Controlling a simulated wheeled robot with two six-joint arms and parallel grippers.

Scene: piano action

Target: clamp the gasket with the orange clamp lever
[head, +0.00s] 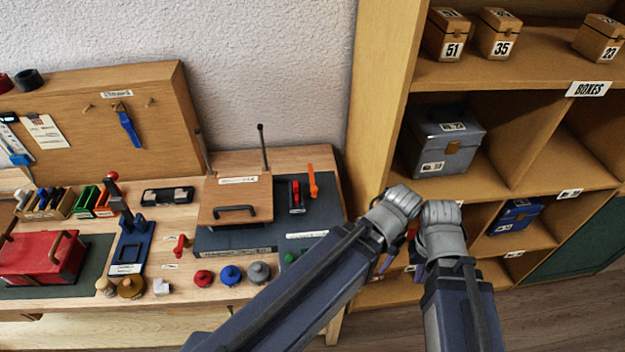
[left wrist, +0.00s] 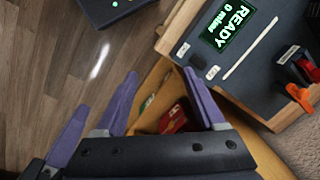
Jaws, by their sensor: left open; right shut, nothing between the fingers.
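An orange lever (head: 313,182) stands upright on the dark right part of the bench panel in the head view, beside a red-topped part (head: 296,195). I cannot make out a gasket. In the left wrist view, an orange part (left wrist: 299,99) sits at the right edge of a dark device; I cannot tell if it is the same lever. My left gripper (left wrist: 166,88) is open and empty. My right gripper (head: 417,268) is shut and empty, low in front of the shelf. Both are right of the bench panel, away from the orange lever, their fingers partly hidden by my wrists.
A hinged wooden lid with a black handle (head: 235,211) lies left of the lever. Several coloured knobs line the bench front. A shelf (head: 480,75) with boxes stands at right. The dark device (left wrist: 232,62) shows a READY display. A red object (left wrist: 173,121) lies behind my left fingers.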

